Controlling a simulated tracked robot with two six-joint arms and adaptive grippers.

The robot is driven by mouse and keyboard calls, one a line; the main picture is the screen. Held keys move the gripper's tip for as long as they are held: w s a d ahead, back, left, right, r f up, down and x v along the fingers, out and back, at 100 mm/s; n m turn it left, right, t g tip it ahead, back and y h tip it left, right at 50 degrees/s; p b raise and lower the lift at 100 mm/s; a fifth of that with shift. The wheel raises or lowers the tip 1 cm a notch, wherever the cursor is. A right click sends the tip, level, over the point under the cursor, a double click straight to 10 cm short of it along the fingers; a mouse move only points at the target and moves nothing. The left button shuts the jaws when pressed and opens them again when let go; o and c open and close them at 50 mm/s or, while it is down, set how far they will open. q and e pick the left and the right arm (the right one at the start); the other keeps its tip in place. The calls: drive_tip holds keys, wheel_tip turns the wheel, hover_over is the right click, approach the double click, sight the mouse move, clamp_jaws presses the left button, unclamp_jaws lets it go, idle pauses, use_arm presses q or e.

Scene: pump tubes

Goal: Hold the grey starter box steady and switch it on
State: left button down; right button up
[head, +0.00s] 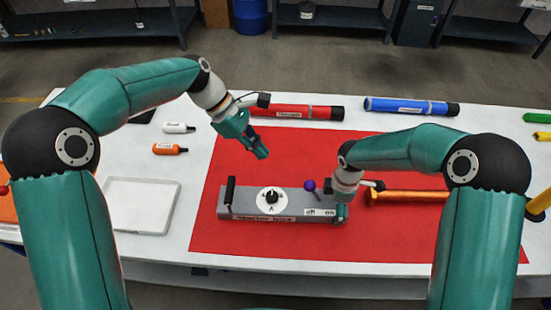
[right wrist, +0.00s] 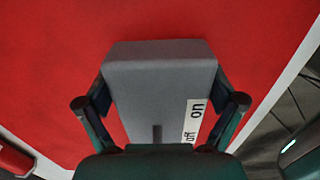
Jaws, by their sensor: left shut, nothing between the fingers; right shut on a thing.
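The grey starter box (head: 255,206) lies on the red mat, with a black handle (head: 230,191) at its left end and a round white dial (head: 272,200) in the middle. A lever with a purple knob (head: 310,185) stands near its right end, leaning left, towards the "off" side of the off/on label (head: 320,212). My right gripper (head: 341,212) is shut on the box's right end; in the right wrist view its fingers flank the grey end of the box (right wrist: 160,75). My left gripper (head: 261,153) is shut and empty, above the mat, behind the box.
Red (head: 285,112) and blue (head: 410,106) tubes lie at the back, and an orange tube (head: 410,197) lies right of the box. A white tray (head: 140,232) and two small bottles are at the left. The mat around the box's left half is clear.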

use_arm(q)
drive_tip(key=x, duration=0.9)
drive_tip(key=shift+s+d+f, duration=0.15)
drive_tip(key=shift+d+f, duration=0.05)
drive_tip(key=shift+f, duration=0.05)
drive_tip(key=d, duration=0.3)
drive_tip(key=shift+s+f, duration=0.15)
drive_tip(key=shift+s, duration=0.05)
drive_tip(key=shift+d, duration=0.3)
drive_tip(key=d, duration=0.1)
drive_tip(key=d+r, duration=0.1)
drive_tip(key=d, duration=0.1)
drive_tip(key=d+r, duration=0.1)
drive_tip(key=shift+d, duration=0.2)
drive_tip(key=shift+r, duration=0.15)
drive_tip(key=shift+r, duration=0.65)
drive_tip(key=shift+w+a, duration=0.1)
